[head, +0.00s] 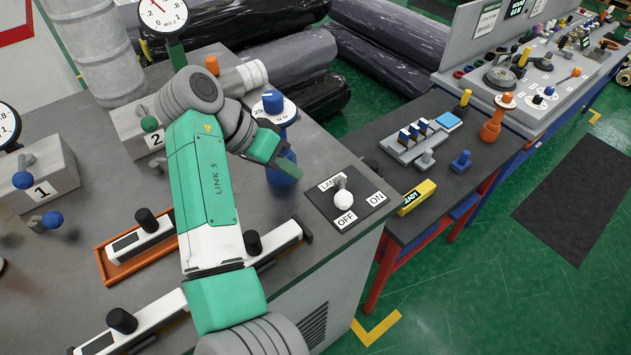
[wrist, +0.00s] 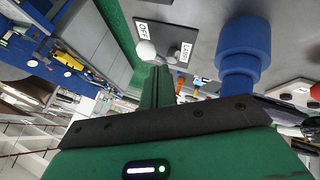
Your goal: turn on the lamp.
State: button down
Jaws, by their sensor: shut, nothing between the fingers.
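The lamp switch is a dark plate (head: 362,212) with LAMP, OFF and ON labels, near the right edge of the grey bench. Its lever carries a white ball knob (head: 343,200), which sits by the OFF label, left of ON. In the wrist view the knob (wrist: 146,50) shows just beyond my fingertips, beside the OFF label (wrist: 143,32). My green gripper (head: 272,158) is shut and empty, left of the switch; its fingers also show in the wrist view (wrist: 157,75). I cannot tell whether they touch the knob; in the head view they look apart. No lamp is clearly identifiable.
A blue valve-like post (head: 284,173) stands close behind my gripper, and looms right of my fingers in the wrist view. Black-knobbed white blocks, one in an orange tray (head: 104,268), lie on the bench. A yellow READY box (head: 416,197) is on the lower table at right.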

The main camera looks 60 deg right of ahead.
aim_at(342, 192)
jog(key=x, duration=0.9)
jog(key=shift+s+d+f, duration=0.15)
jog(key=shift+f, duration=0.05)
